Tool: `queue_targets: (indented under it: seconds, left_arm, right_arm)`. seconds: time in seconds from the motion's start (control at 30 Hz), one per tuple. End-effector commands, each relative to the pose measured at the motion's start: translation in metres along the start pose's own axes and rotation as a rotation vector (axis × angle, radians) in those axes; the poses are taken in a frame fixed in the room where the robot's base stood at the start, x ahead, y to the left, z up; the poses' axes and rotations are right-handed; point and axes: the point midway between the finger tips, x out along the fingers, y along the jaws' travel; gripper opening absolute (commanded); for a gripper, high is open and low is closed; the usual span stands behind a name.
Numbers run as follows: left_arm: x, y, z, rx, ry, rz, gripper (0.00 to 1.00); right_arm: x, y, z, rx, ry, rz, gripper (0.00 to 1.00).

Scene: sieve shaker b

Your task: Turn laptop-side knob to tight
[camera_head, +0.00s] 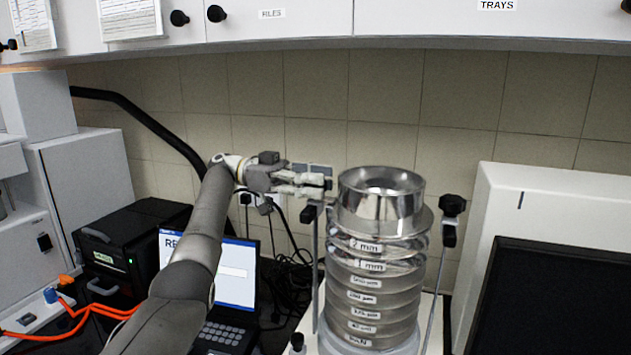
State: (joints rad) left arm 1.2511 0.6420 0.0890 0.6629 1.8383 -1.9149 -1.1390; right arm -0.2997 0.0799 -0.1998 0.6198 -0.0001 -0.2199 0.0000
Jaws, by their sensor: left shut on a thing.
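The sieve shaker holds a stack of metal sieves (372,285) with a round metal pan (382,208) on top. A rod stands on each side of the stack. My left gripper (318,186) reaches in from the left, over the laptop, to the top of the left rod (315,270). It is shut on the laptop-side knob, which its fingers mostly hide. A dark clamp piece (308,214) shows just below the fingers. The other black knob (453,205) stands free on top of the right rod (436,285). My right gripper is not in view.
An open laptop (236,275) stands left of the shaker, partly behind my left arm. A black box (130,245) and orange cables (75,320) are further left. A white cabinet (550,215) and dark screen (550,300) stand close on the right. Wall cupboards (420,18) hang above.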

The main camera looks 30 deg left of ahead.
Motion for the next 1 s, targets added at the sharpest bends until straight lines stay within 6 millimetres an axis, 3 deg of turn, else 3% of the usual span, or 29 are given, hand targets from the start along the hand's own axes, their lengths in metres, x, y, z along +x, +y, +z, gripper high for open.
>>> queue_targets:
  seconds: [0.1, 0.13, 0.2, 0.57, 1.0]
  left_arm:
    - [0.000, 0.000, 0.000, 0.000, -0.001, 0.001, 0.12]
    - [0.000, 0.000, 0.000, 0.000, -0.001, 0.001, 0.39]
    - [0.000, 0.000, 0.000, 0.000, -0.001, 0.001, 0.46]
    - [0.000, 0.000, -0.004, 0.001, 0.000, 0.000, 0.46]
    - [0.000, 0.000, -0.077, 0.002, 0.001, 0.001, 0.46]
  right_arm:
    - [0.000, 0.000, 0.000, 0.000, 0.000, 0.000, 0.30]
    - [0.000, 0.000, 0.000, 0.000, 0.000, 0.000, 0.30]
    - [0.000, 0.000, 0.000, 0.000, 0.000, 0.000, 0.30]
    - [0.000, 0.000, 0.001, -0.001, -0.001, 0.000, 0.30]
    - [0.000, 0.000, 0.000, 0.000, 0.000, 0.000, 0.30]
